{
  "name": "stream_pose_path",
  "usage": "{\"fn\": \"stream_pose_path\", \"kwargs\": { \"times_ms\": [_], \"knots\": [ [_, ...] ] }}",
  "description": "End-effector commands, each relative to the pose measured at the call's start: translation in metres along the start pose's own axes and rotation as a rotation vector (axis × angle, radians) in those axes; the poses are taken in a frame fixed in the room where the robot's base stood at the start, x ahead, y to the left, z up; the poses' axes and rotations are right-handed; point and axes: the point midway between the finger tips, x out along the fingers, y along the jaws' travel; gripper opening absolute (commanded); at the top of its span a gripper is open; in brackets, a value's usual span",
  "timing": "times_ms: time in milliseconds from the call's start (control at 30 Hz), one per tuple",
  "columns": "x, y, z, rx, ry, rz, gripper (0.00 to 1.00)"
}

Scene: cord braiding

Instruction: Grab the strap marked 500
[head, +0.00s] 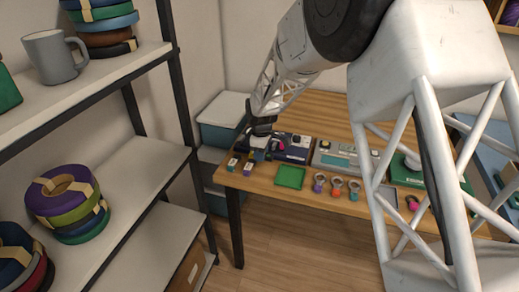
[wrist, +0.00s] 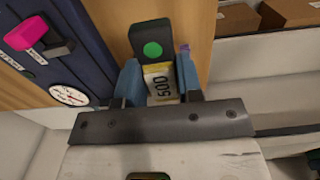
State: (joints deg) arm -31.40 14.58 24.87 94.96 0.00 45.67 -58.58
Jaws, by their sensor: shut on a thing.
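The strap marked 500 (wrist: 161,82) shows in the wrist view as a pale label with dark figures and yellow edging. It lies between the two blue fingers of my gripper (wrist: 159,76), which is shut on it. A dark block with a green dot (wrist: 152,49) adjoins the label just beyond the fingertips; I cannot tell if it is part of the strap. In the head view my gripper (head: 260,138) is low over the table's left end, and the strap cannot be made out there.
A dark blue panel (wrist: 72,60) with a pink knob and a dial is close to the left of my gripper. The wooden table (head: 335,110) also bears a green tray (head: 290,177) and several small ringed items. Shelves (head: 125,165) with coiled straps stand at left.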

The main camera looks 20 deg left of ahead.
Motion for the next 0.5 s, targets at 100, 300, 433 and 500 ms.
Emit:
{"fn": "stream_pose_path", "kwargs": {
  "times_ms": [100, 300, 433, 500],
  "knots": [
    [-0.0008, -0.0036, 0.0021, 0.000, 0.000, 0.001, 0.10],
    [-0.0012, -0.0053, 0.0031, 0.000, 0.001, 0.001, 0.10],
    [-0.0011, -0.0053, 0.0031, 0.000, 0.001, 0.001, 0.10],
    [-0.0011, -0.0053, 0.0031, 0.000, 0.001, 0.001, 0.10]
  ]
}}
